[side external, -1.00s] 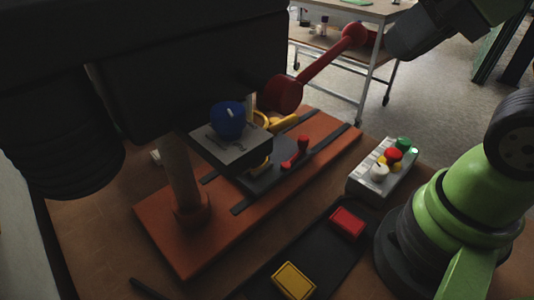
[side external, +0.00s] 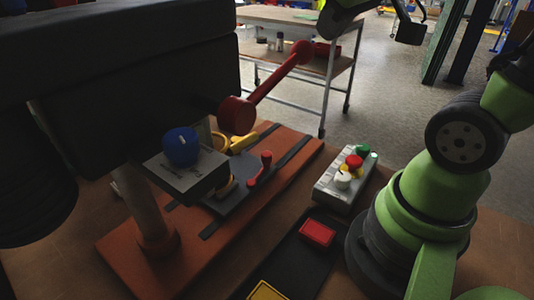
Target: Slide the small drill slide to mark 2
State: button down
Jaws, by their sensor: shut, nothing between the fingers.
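The small drill slide (side external: 240,190) is a dark plate lying between two dark rails on the orange base (side external: 130,255) of the drill. The grey block with a blue knob (side external: 181,146) hides the slide's left part. I cannot read any mark numbers along the rails. A green and dark link of my arm shows at the top edge, far above and behind the slide. I cannot make out my gripper's fingers in this view, and nothing of my arm touches the slide.
The drill's dark head (side external: 130,90) and red lever (side external: 275,82) overhang the base. A grey button box (side external: 338,190), a red block (side external: 317,233) and a yellow block (side external: 265,291) lie to the right. A wheeled cart (side external: 300,50) stands behind.

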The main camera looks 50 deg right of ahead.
aim_at(267, 152)
jog(key=w+d+f+m+g+y, duration=0.2)
jog(key=w+d+f+m+g, duration=0.4)
jog(key=d+f, duration=0.4)
jog(key=w+a+f+m+y, duration=0.1)
jog(key=f+m, duration=0.2)
jog(key=f, duration=0.3)
jog(key=w+a+f+m+y, duration=0.1)
jog(key=a+f+m+y, duration=0.1)
jog(key=f, duration=0.4)
jog(key=w+a+f+m+y, duration=0.2)
jog(key=f+m, duration=0.2)
jog(key=f, duration=0.2)
jog(key=shift+a+f+m, duration=0.2)
jog(key=shift+a+m, duration=0.05)
jog(key=shift+m, duration=0.15)
jog(key=a, duration=0.3)
jog(key=shift+w+f, duration=0.1)
jog(key=shift+f, duration=0.15)
jog(key=shift+a, duration=0.55)
jog(key=shift+a, duration=1.85)
